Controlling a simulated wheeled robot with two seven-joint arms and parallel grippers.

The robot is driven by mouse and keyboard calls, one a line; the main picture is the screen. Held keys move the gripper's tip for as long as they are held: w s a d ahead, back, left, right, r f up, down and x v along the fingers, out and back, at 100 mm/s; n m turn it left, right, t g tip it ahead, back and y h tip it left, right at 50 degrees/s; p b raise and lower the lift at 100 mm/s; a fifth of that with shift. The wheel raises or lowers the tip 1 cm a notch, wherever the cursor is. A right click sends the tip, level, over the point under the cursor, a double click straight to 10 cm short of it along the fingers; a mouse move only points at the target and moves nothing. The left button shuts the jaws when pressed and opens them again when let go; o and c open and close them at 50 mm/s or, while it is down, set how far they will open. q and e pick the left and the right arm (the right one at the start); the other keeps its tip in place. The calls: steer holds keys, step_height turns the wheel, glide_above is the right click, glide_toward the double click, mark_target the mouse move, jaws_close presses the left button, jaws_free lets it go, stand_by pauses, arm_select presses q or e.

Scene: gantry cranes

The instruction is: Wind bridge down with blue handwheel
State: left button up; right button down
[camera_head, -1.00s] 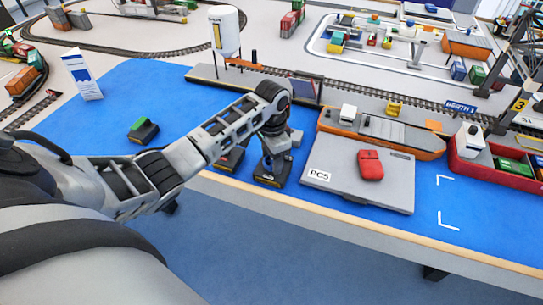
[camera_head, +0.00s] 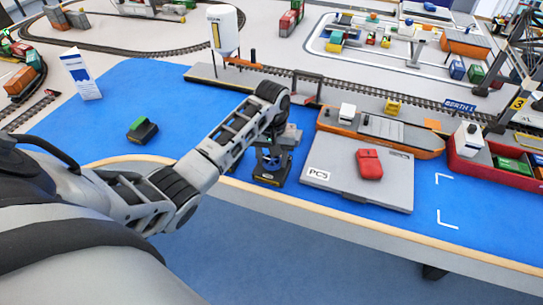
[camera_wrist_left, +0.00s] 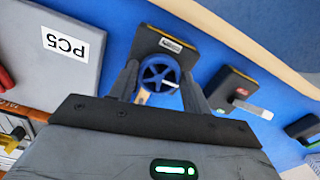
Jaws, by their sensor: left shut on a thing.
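The blue handwheel (camera_wrist_left: 160,76) is on a dark control box (camera_wrist_left: 165,44) with a yellow edge, seen in the left wrist view. My left gripper (camera_wrist_left: 158,88) has one finger on each side of the wheel and is shut on it. In the head view the box (camera_head: 272,172) stands at the front edge of the blue mat, and my left gripper (camera_head: 274,150) reaches down onto it, largely hiding the wheel. A small frame with two posts and a dark beam (camera_head: 308,76) stands by the track behind; it may be the bridge. My right gripper is not in view.
A grey PC5 case (camera_head: 330,178) with a red object (camera_head: 369,164) lies close right of the box. A green-topped box (camera_head: 142,130) stands left. The wrist view shows a box with a pale lever (camera_wrist_left: 232,88) beside the wheel. An orange ship (camera_head: 415,147) lies behind.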

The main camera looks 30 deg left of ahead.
mark_target(275, 160)
arm_select(q)
steer(key=n, duration=0.4)
steer(key=shift+w+r+n, duration=0.1)
steer(key=shift+n, duration=0.3)
steer(key=n, duration=0.4)
steer(key=shift+d+n, duration=0.1)
steer(key=shift+n, duration=0.2)
steer(key=n, duration=0.4)
steer(key=shift+w, duration=0.15)
steer(key=shift+n, duration=2.3)
steer(key=o, duration=1)
steer(key=shift+r, duration=7.95)
